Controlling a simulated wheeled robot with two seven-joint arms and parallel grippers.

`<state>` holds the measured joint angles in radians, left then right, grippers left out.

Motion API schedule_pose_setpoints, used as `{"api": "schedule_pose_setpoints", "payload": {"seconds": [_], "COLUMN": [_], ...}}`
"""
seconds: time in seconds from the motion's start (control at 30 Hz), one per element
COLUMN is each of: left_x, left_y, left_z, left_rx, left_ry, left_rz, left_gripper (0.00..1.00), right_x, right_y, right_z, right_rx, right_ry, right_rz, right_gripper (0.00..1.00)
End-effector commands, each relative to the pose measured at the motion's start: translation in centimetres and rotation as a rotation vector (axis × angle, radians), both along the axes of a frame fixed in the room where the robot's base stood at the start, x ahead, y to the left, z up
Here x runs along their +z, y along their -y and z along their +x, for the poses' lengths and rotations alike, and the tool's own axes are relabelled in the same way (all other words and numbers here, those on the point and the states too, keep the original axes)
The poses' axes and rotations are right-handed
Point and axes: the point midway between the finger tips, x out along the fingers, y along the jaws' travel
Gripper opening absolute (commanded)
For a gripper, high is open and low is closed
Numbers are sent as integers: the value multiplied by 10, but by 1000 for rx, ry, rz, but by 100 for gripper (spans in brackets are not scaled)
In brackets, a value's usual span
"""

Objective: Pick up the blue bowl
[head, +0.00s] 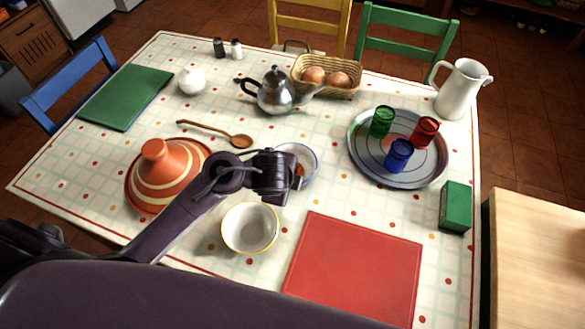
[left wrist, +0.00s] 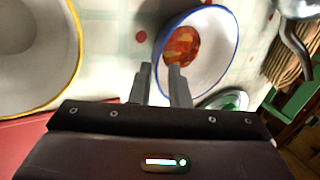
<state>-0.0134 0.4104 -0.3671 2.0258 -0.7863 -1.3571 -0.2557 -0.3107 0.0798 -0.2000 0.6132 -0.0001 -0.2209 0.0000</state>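The blue-rimmed white bowl (head: 314,158) stands on the table near the middle, with orange-red food or pattern inside it. My left gripper (head: 296,184) is at its near left side and hides part of it in the head view. In the left wrist view the bowl (left wrist: 215,60) lies just beyond the fingertips. My left gripper (left wrist: 160,70) has its two fingers apart, with the bowl's near rim at or between them. I cannot tell whether they touch it. My right gripper is not in view.
A yellow-rimmed bowl (head: 250,228) stands just nearer than my gripper. An orange tagine (head: 165,170) is left, a wooden spoon (head: 215,133) behind. A round tray (head: 432,175) with three cups is right. A red mat (head: 355,268) lies at the front; a teapot (head: 276,93) stands behind.

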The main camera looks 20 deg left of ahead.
Motion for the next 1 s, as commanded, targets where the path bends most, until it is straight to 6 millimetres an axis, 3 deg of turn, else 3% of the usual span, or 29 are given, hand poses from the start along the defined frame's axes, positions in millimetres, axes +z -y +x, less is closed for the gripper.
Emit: {"api": "schedule_pose_setpoints", "payload": {"seconds": [0.1,0.3,0.57,0.7,1.0], "left_x": [-22,-38,-38,-38,-38], "left_y": [1,2,2,2,2], "left_z": [8,18,18,18,18], "left_rx": [0,1,1,1,1], "left_ry": [0,0,0,0,1], "left_rz": [4,2,0,0,0], "left_gripper": [16,16,15,0,0], "right_x": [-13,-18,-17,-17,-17], "right_y": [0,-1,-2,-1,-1], "right_z": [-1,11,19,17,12], "right_rx": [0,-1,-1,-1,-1], "right_ry": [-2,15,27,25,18], "right_rz": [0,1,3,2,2], "right_gripper": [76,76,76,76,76]}}
